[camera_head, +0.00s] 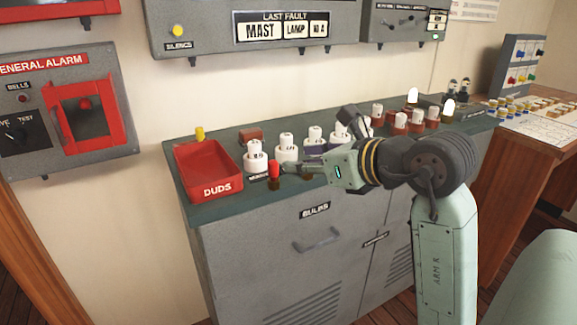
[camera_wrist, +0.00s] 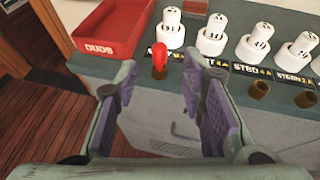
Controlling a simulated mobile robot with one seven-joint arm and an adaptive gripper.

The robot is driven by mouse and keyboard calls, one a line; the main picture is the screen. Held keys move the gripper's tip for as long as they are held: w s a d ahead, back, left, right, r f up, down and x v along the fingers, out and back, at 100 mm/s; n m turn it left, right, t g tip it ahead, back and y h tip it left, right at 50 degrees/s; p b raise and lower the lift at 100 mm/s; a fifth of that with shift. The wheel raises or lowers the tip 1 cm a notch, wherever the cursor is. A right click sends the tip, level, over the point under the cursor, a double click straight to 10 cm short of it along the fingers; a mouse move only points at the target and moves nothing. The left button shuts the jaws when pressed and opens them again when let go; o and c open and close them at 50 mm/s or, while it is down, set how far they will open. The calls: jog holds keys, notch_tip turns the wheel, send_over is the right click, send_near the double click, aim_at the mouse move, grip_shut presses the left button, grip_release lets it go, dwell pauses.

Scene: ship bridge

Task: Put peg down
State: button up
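The peg (camera_head: 274,169) is a small red-topped piece. It stands upright near the front edge of the counter, in front of the leftmost white bulb holder, apparently in a brass socket. In the wrist view the peg (camera_wrist: 159,54) shows between and beyond my fingertips. My gripper (camera_head: 305,173) is open, to the right of the peg in the head view. In the wrist view my gripper (camera_wrist: 160,72) has its two fingers spread with nothing held between them. Empty brass sockets (camera_wrist: 260,90) lie along the front edge to the right.
The red DUDS tray (camera_head: 209,187) stands at the counter's left end, with a yellow peg (camera_head: 199,133) behind it. White numbered bulb holders (camera_head: 256,157) stand in a row behind the peg. More white and red pieces (camera_head: 401,123) stand farther right. The cabinet front (camera_head: 290,265) drops below.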

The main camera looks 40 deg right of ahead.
jog(key=shift+v, duration=0.85)
jog(key=shift+w, duration=0.1)
